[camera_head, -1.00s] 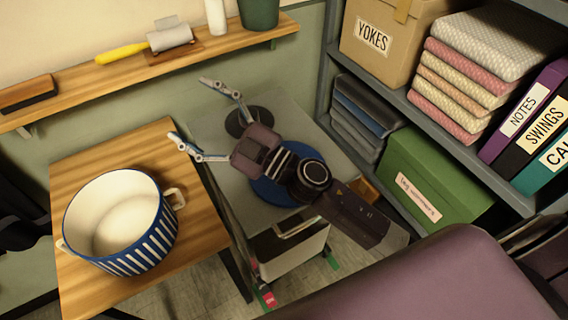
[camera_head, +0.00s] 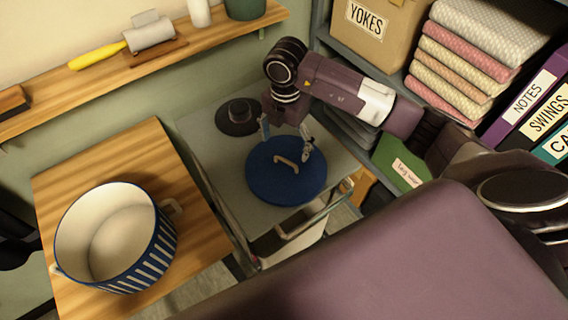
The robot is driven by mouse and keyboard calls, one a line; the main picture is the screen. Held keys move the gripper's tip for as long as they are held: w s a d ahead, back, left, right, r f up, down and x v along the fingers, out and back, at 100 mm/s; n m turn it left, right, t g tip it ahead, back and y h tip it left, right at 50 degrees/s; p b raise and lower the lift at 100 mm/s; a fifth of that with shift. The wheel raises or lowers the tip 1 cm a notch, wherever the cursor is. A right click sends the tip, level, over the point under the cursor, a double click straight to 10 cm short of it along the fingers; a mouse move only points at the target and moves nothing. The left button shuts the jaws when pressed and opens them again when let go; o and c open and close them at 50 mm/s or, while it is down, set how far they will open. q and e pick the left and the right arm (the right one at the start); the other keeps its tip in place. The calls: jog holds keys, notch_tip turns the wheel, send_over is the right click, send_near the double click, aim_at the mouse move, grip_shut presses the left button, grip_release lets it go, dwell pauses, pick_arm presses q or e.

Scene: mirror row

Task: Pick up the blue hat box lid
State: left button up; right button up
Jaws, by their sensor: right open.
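The blue hat box lid (camera_head: 275,187) is a round disc with a tan handle (camera_head: 290,162) on top. It lies flat on the grey top of a trolley (camera_head: 222,158). My right gripper (camera_head: 285,146) points down over the lid, its two fingers spread to either side of the handle. The fingers are apart, and I cannot tell whether they touch the lid. The matching blue and white striped box (camera_head: 148,262), open and cream inside, stands on the wooden table at left. My left gripper is not in view.
A dark round object (camera_head: 240,116) sits on the trolley behind the lid. A wooden wall shelf (camera_head: 200,42) runs along the back. Shelving at right holds the YOKES box (camera_head: 366,22), folded textiles (camera_head: 462,62) and binders (camera_head: 525,103).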

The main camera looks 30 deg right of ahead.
aim_at(286, 160)
jog(key=f+p, duration=0.1)
jog(key=f, duration=0.1)
jog(key=f+p, duration=0.1)
jog(key=f, duration=0.1)
jog(key=f+p, duration=0.1)
jog(key=f, duration=0.1)
jog(key=shift+s+f, duration=0.2)
jog(key=shift+s, duration=0.1)
jog(key=shift+f, duration=0.6)
jog(key=c, duration=1.2)
jog(key=shift+c, duration=0.5)
jog(key=shift+r, duration=0.15)
